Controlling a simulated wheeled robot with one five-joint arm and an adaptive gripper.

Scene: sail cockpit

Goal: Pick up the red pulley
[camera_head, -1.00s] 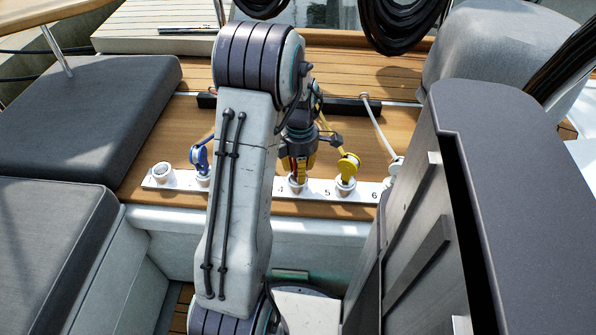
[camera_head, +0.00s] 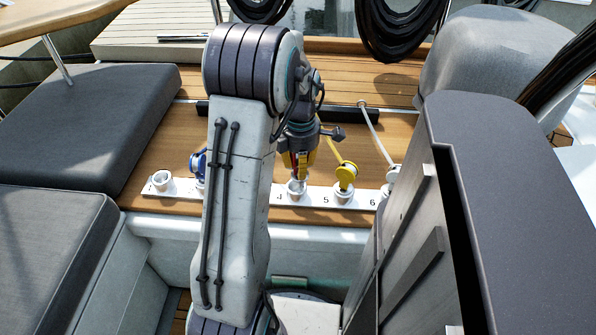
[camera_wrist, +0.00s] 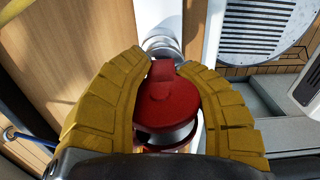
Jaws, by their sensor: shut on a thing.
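The red pulley (camera_wrist: 162,104) is between the two yellow fingers of my gripper (camera_wrist: 166,110) in the wrist view. The fingers curve around it from both sides and are shut on it. In the head view my gripper (camera_head: 299,163) is just above the white cup at number 4 (camera_head: 296,189). Only a sliver of red shows between the fingers there. A metal cup (camera_wrist: 160,48) shows just beyond the pulley in the wrist view.
A yellow pulley (camera_head: 346,176) sits at cup 5, and a blue one (camera_head: 198,162) stands left of my arm. Cup 1 (camera_head: 161,181) looks empty. A white numbered strip (camera_head: 318,195) runs along the wooden deck. Grey cushions (camera_head: 85,125) lie at left.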

